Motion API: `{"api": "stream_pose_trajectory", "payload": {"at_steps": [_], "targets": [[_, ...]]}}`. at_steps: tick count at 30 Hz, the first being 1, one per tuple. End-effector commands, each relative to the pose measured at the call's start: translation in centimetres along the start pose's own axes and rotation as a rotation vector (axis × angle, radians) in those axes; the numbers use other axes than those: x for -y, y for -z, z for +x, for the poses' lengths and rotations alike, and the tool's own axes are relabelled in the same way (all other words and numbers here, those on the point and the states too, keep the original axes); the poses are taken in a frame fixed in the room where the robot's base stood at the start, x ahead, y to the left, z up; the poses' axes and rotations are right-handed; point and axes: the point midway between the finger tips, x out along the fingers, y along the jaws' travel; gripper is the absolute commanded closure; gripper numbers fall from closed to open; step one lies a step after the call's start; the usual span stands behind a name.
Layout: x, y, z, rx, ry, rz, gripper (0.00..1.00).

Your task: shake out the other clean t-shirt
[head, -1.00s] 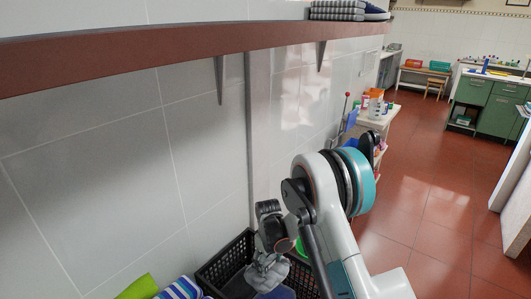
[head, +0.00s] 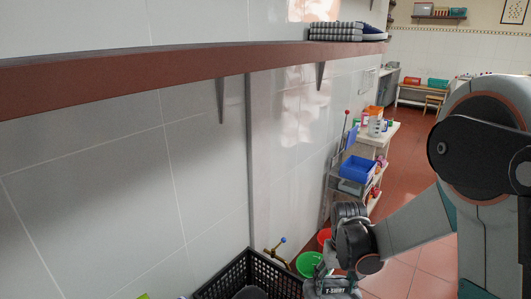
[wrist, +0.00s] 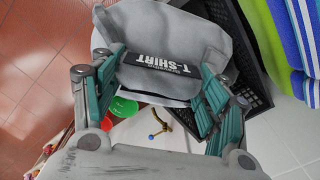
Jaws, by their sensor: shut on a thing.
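My gripper (wrist: 162,66) is shut on a grey t-shirt (wrist: 172,28) that carries a dark label reading T-SHIRT. In the wrist view the cloth is bunched between the teal-sided fingers, and part of it spreads beyond them. In the head view my gripper (head: 338,274) is low, right of the black crate. The held t-shirt (head: 332,288) shows only as a small part at the bottom edge; the rest is cut off.
The black crate (head: 228,276) stands by the tiled wall with dark cloth inside. Striped blue and green cloths (wrist: 283,35) lie beside it. A green bowl (head: 309,264) and a cart with a blue bin (head: 357,168) are beyond. A red-brown shelf (head: 150,75) juts out above.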

Motion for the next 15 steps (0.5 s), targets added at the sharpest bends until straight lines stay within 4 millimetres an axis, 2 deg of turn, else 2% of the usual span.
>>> {"api": "stream_pose_trajectory", "payload": {"at_steps": [1, 3, 6, 8, 12, 15], "targets": [[-0.2, -0.3, -2.7, -0.001, 0.0, 0.009, 0.6], [-0.3, -0.6, -5.9, 0.0, 0.0, 0.015, 0.6], [-0.3, -0.5, -8.7, 0.001, 0.0, 0.016, 0.6], [-0.3, -0.3, -7.9, 0.001, 0.0, 0.015, 0.6], [-0.2, -0.2, -1.4, 0.0, 0.0, 0.014, 0.6], [-0.2, -0.3, 0.7, -0.001, 0.0, 0.014, 0.6]]}}
